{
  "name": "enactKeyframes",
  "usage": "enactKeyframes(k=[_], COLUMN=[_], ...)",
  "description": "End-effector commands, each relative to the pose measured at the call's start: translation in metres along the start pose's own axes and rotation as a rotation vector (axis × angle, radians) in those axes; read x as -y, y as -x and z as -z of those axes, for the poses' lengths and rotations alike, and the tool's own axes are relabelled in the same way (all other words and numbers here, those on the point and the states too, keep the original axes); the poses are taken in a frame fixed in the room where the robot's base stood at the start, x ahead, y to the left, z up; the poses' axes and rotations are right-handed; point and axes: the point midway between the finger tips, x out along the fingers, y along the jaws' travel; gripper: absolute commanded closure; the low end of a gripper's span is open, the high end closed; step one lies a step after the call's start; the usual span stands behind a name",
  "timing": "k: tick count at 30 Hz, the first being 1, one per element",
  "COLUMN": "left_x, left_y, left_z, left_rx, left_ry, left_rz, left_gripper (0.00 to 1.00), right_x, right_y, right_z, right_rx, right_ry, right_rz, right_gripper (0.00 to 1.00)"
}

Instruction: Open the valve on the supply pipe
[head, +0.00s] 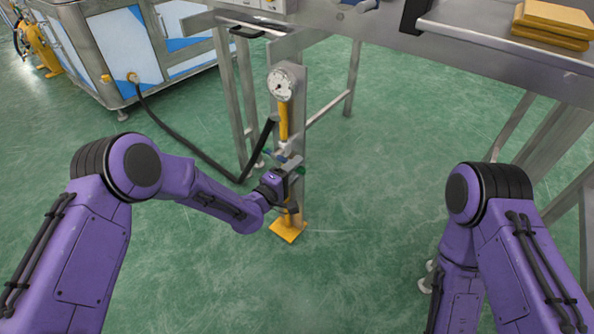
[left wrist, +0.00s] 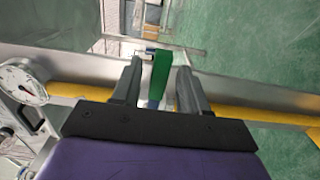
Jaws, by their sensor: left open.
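The yellow supply pipe (head: 284,122) runs down a grey metal post and ends at a yellow foot plate (head: 288,231). A green valve handle (left wrist: 160,74) shows in the left wrist view, standing between the two fingers. My left gripper (head: 292,166) is at the pipe, at valve height, and hides part of the valve in the head view. Its fingers show in the left wrist view (left wrist: 158,88), apart on either side of the green handle, with space visible beside it. Whether either finger touches the handle is unclear. My right gripper is not in view.
A round gauge (head: 281,84) sits on the post above the valve. A black hose (head: 190,147) runs from the blue-and-white cabinet (head: 125,50) to the pipe. A metal table (head: 480,45) overhangs at the upper right. The green floor (head: 370,170) right of the post is clear.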

Motion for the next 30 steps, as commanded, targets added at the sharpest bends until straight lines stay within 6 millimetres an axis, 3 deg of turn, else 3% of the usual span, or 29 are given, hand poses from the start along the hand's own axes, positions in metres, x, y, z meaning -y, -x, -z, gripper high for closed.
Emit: enactKeyframes(k=[10,11,15,30], left_x=[-0.001,-0.001,-0.001,-0.012], left_y=[-0.011,-0.011,-0.011,-0.011], left_z=[-0.002,-0.002,-0.002,-0.001], left_rx=[0.003,0.003,0.003,0.002], left_ry=[0.001,0.000,0.000,0.105], left_rz=[-0.001,-0.001,0.000,0.000], left_gripper=[0.56,0.60,1.00,1.00], right_x=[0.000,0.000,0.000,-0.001], right_y=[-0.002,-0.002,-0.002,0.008], right_z=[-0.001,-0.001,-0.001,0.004], right_rx=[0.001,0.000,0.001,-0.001], right_ry=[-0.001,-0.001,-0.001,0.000], right_rz=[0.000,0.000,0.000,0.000], right_gripper=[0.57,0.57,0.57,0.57])
